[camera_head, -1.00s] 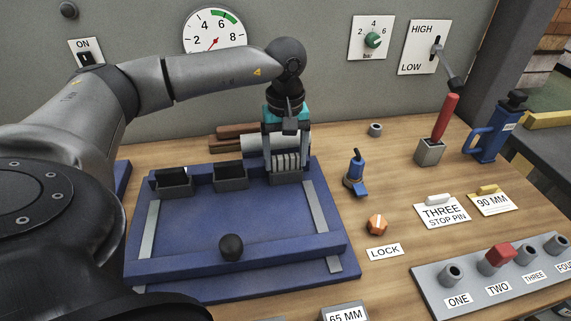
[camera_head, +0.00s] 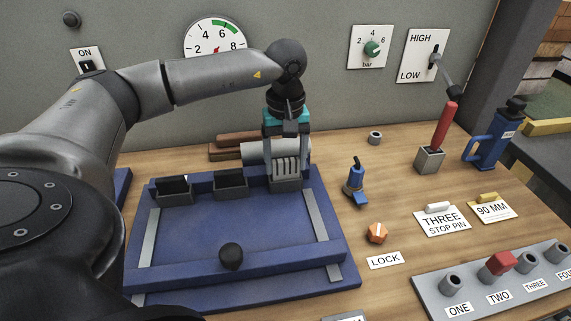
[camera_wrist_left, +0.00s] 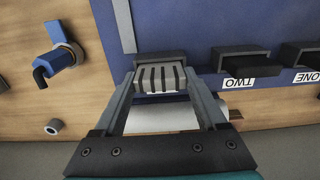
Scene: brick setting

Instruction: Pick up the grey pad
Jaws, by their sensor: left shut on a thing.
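The grey pad (camera_head: 286,168) is a small light block with dark stripes. It stands at the rightmost dark holder (camera_head: 286,185) on the back edge of the blue tray (camera_head: 240,271). My left gripper (camera_head: 287,160) points down from above with a finger on each side of the pad, shut on it. In the left wrist view the pad (camera_wrist_left: 160,79) sits between the two fingertips, with the holder (camera_wrist_left: 160,57) right behind it. I cannot tell whether the pad is clear of the holder. My right gripper is not in view.
Two more dark holders (camera_head: 231,184) stand left along the tray edge. A pale cylinder (camera_head: 258,152) lies behind the pad. A blue clamp (camera_head: 355,181) stands to the right. A black knob (camera_head: 231,255) is on the tray's front bar. The tray's middle is clear.

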